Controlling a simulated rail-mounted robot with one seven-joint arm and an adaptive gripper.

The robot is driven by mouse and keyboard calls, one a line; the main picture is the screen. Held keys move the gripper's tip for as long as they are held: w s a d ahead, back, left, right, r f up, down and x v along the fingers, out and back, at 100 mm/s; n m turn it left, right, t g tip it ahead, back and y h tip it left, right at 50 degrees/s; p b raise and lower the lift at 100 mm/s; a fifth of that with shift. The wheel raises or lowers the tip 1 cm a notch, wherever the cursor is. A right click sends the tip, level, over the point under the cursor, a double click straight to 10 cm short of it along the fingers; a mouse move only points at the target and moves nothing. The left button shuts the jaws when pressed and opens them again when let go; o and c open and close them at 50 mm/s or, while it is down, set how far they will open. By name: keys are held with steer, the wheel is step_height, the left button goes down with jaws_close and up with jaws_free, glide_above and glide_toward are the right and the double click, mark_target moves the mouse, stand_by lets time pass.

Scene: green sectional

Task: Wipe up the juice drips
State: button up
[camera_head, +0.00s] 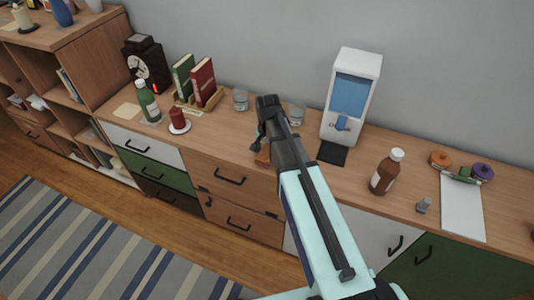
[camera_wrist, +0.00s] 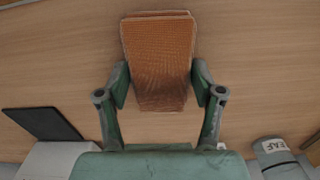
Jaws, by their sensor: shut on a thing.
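My gripper (camera_wrist: 160,84) is shut on an orange-brown folded cloth (camera_wrist: 158,50) with a woven texture. The two green fingers press its sides, and it lies over the wooden counter top. Whether it touches the wood I cannot tell. In the head view my gripper (camera_head: 262,135) is over the front part of the counter (camera_head: 225,128), left of the white dispenser, and a small orange-brown bit of the cloth (camera_head: 262,157) shows below it. I cannot make out any juice drips in either view; my arm hides part of the counter.
A white dispenser (camera_head: 352,95) with a dark mat (camera_head: 333,153) is to the right, then a brown bottle (camera_head: 386,172). A red candle (camera_head: 178,120), green bottle (camera_head: 148,101) and books (camera_head: 202,82) are left.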

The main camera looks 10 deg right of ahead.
mark_target(264, 159)
steer(key=s+a, duration=0.2)
steer(key=s, duration=0.1)
step_height(264, 159, up, 3)
steer(key=shift+w+f+p, duration=0.15)
steer(key=shift+f+p, duration=0.05)
steer(key=shift+p, duration=0.65)
steer(key=shift+r+p, duration=1.85)
steer(key=shift+r, duration=0.9)
steer(key=shift+f, duration=0.2)
